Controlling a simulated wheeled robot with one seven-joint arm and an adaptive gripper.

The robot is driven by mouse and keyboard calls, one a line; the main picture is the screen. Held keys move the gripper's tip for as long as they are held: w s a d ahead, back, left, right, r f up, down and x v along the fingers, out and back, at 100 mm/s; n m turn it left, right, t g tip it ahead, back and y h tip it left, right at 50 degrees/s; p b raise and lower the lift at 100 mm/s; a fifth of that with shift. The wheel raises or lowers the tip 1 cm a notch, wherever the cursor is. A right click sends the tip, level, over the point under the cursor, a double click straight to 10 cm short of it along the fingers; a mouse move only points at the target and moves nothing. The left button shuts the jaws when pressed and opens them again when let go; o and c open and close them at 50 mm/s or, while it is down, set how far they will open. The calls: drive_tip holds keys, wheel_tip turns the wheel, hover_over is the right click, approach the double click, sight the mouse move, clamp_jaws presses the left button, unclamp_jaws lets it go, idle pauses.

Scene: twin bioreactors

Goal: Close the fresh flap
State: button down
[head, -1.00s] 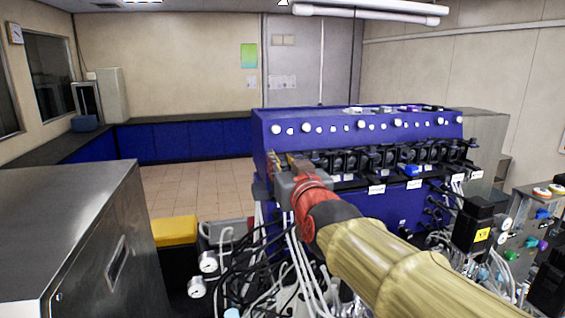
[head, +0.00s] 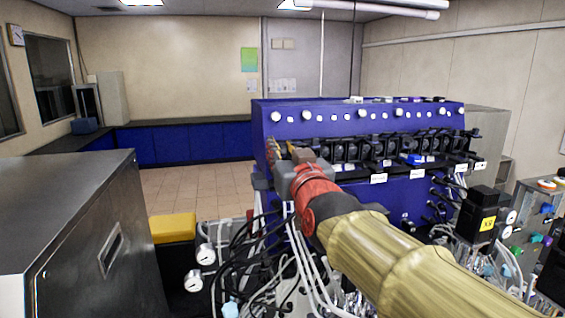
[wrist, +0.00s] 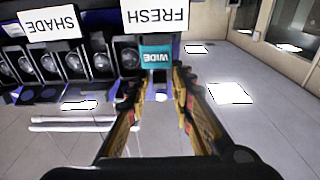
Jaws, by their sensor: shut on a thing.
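In the head view my gripper (head: 277,158) is at the left end of a row of black fittings on the blue cabinet (head: 350,116). My own gripper hides the flap there.
A white SHADE label (wrist: 53,28) and several round black fittings (wrist: 85,62) line up beside the gripper. Hoses and gauges (head: 205,254) crowd below the blue cabinet. A steel cabinet (head: 70,215) stands at the left. Open tiled floor (head: 190,185) lies behind.

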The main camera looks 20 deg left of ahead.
drive_tip(key=shift+f+b, duration=0.2)
drive_tip(key=shift+b, duration=0.5)
drive_tip(key=shift+r, duration=0.2)
drive_tip(key=c, duration=1.8)
unclamp_jaws()
drive_tip(key=shift+c, duration=0.2)
drive_tip(key=shift+s, duration=0.1)
drive_tip(key=v, duration=1.1)
drive_tip(key=shift+s+d+f, duration=0.25)
drive_tip(key=shift+d+f, duration=0.05)
